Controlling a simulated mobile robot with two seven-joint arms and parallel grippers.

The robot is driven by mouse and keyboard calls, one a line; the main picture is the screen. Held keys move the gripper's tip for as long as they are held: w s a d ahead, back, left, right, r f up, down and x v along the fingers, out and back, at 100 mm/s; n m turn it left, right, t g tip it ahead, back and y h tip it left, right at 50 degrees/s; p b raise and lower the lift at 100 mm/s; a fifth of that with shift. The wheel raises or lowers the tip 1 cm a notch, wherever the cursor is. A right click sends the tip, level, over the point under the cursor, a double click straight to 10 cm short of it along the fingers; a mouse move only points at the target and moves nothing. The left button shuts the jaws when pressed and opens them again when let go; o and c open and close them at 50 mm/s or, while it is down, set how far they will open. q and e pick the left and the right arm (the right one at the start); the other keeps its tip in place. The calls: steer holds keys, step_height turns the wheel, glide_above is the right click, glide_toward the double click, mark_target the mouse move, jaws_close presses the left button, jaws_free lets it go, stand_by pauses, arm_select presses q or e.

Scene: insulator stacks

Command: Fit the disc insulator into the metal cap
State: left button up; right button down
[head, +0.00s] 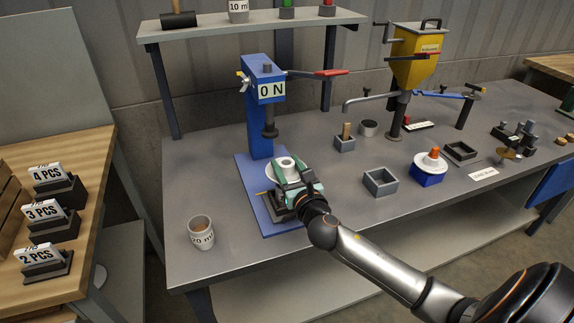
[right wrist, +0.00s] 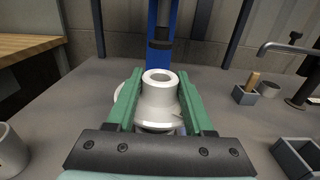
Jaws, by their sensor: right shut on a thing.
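My right gripper (head: 292,178) is shut on the white disc insulator (head: 286,163) above the blue press base. In the right wrist view the green jaws (right wrist: 160,98) sit on both sides of the white insulator (right wrist: 158,108), which is upright with a round opening in its top. A pale rim shows behind the left jaw there. The insulator is in front of the press ram and a little below it. The metal cap cannot be made out; the gripper hides what lies under the insulator. My left gripper is not in view.
The blue press (head: 261,130) with a "0 N" sign and red lever stands behind. A labelled cup (head: 201,236) is at the front left. A grey open box (head: 380,183), a blue block (head: 427,176) with a white-and-orange piece, and a yellow hopper (head: 415,60) are to the right.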

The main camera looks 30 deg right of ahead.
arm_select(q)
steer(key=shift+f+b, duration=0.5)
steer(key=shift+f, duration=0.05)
arm_select(e)
steer(key=shift+f, duration=0.6)
steer(key=shift+c, duration=2.1)
jaws_free()
steer(key=shift+o, duration=1.1)
steer(key=shift+f, duration=0.25)
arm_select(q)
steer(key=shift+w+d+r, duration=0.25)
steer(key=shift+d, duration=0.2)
arm_select(e)
steer(key=v, duration=1.2)
steer(key=shift+s, duration=0.3)
